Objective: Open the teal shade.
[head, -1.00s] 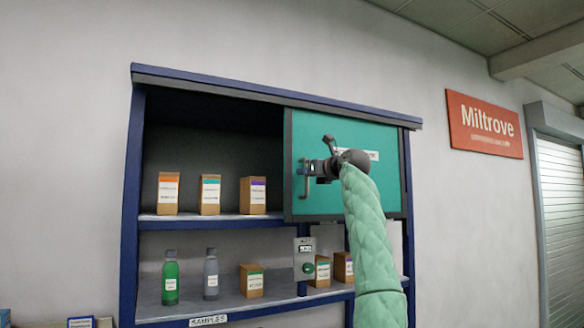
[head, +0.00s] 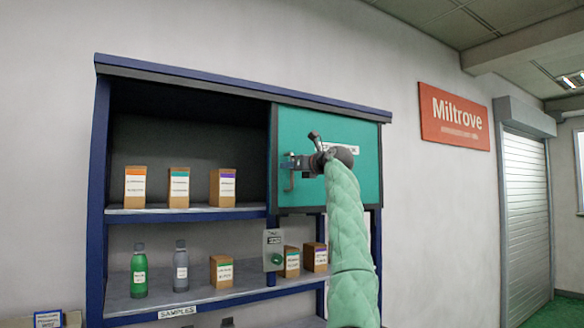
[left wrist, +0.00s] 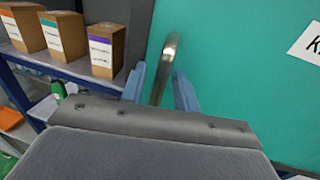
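The teal shade (head: 310,185) is a flat panel over the upper right of the blue cabinet, with a white label, partly hidden by my arm. Its metal handle (head: 291,181) is at its left edge. The left wrist view also shows the curved bar of the handle (left wrist: 168,58) and the teal shade (left wrist: 240,90). My left gripper (head: 294,162) is at the handle. In the left wrist view its two blue-grey fingers (left wrist: 160,88) stand apart on either side of the bar, with a visible gap, so it is open around the handle. My right gripper is not in view.
The blue cabinet (head: 250,87) has an uncovered upper left compartment with several small boxes (head: 178,188). Bottles (head: 139,275) and more boxes stand on the lower shelf.

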